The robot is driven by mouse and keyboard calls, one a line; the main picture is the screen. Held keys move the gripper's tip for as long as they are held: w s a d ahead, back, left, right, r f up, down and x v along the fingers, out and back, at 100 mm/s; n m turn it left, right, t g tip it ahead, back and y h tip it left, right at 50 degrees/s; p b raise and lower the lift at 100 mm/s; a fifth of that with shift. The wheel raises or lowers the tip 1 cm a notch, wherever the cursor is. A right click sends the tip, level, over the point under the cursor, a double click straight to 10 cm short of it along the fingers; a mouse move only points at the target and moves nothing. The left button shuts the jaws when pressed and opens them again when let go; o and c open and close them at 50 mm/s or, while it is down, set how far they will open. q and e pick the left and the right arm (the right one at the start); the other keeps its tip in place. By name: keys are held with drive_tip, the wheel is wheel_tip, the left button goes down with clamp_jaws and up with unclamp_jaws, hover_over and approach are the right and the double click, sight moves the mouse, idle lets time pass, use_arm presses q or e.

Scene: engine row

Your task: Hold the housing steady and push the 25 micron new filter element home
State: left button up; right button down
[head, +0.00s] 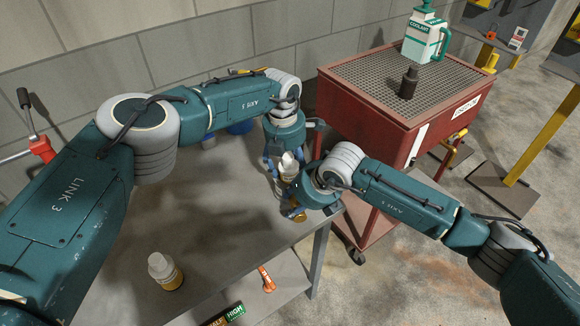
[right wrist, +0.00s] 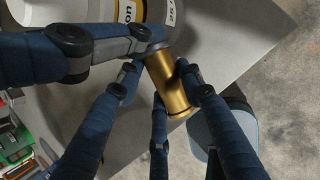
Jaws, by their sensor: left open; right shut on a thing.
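In the right wrist view a pale grey-white cylinder (right wrist: 98,12) carries a yellow patch and cut-off lettering, "on" and what looks like "25". A brass-coloured cylinder (right wrist: 172,85) extends from its grey end. I cannot tell which is element and which is housing, nor how deeply they fit. My right gripper (right wrist: 160,85) has its blue fingers shut around the brass cylinder. In the head view a white top (head: 288,163) stands between the hands. My left gripper (head: 277,165) is open beside it, and a dark blue finger crosses the labelled cylinder in the wrist view.
The grey bench (head: 225,225) ends just right of the hands. A red cart (head: 365,128) with a grated top stands behind right, bearing a coolant jug (head: 424,36). The bench's middle is clear.

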use_arm(q)
drive_tip(key=r, duration=0.8)
drive_tip(key=a+r, duration=0.1)
drive_tip(key=r, duration=0.3)
drive_tip(key=shift+s, duration=0.4)
